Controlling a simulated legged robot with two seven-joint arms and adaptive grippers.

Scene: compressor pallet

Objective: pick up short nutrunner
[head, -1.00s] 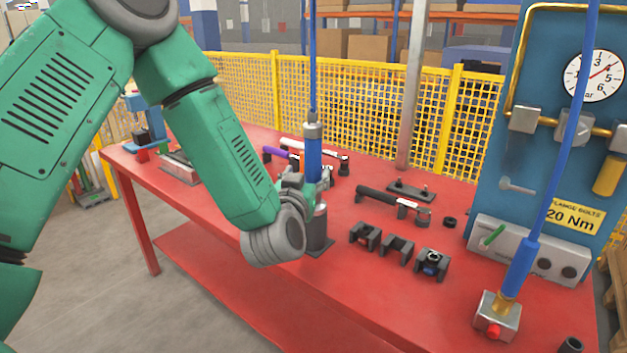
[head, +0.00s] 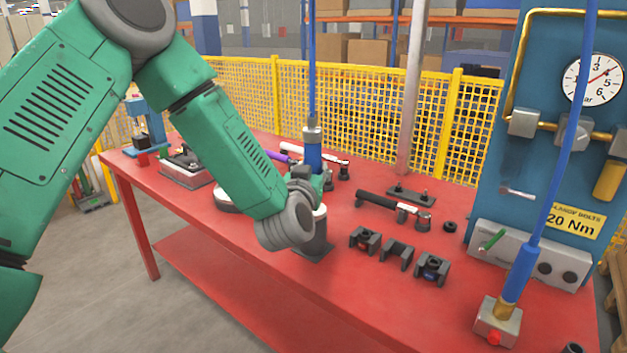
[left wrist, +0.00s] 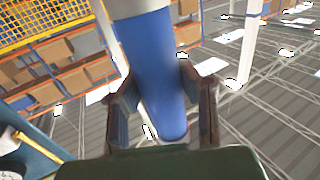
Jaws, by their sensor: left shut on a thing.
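The nutrunner (head: 313,151) is a blue upright cylinder on a blue hose, above a dark holder (head: 316,250) at the table's front edge. My left gripper (head: 309,178) is at its lower part, reaching in from the left and shut on it. In the left wrist view the blue body (left wrist: 152,70) lies between the two fingers of my left gripper (left wrist: 160,95). My wrist hides part of the tool's lower end, so I cannot tell whether it touches the holder. My right gripper is not in view.
On the red table (head: 350,290), several dark blocks (head: 397,252) and a black-handled wrench (head: 385,203) lie to the right. A second blue tool (head: 520,268) stands at the blue gauge panel (head: 500,215). A yellow mesh fence (head: 375,110) runs behind.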

